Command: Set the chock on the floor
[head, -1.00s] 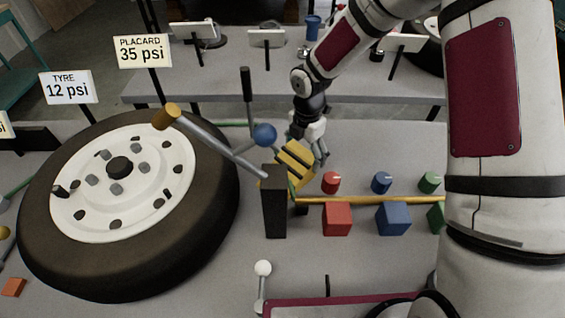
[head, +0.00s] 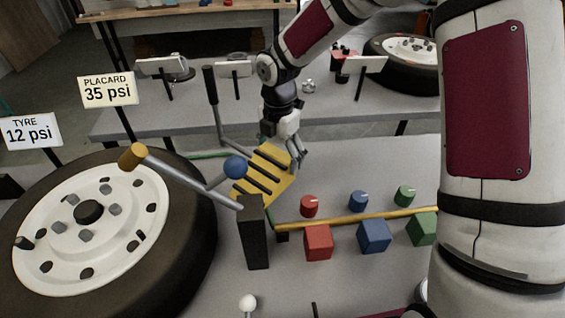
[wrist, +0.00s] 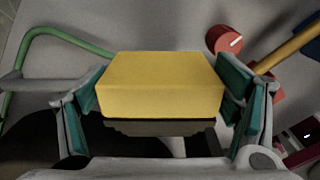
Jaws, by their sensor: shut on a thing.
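The chock (head: 268,172) is a yellow wedge-like block with dark stripes in the head view. My gripper (head: 294,148) is shut on it, holding it tilted above the grey bench top beside the black post. In the wrist view the chock (wrist: 160,85) shows as a plain yellow face between the teal finger pads, with a dark underside. The floor (head: 52,88) shows only in part, behind the benches at the upper left.
A large tyre (head: 185,260) lies at left. The black post (head: 253,235) with a blue-knobbed lever stands close to the chock. A yellow rod (head: 350,219) and red, blue and green blocks lie to the right. A second bench (head: 200,117) with sign stands is behind.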

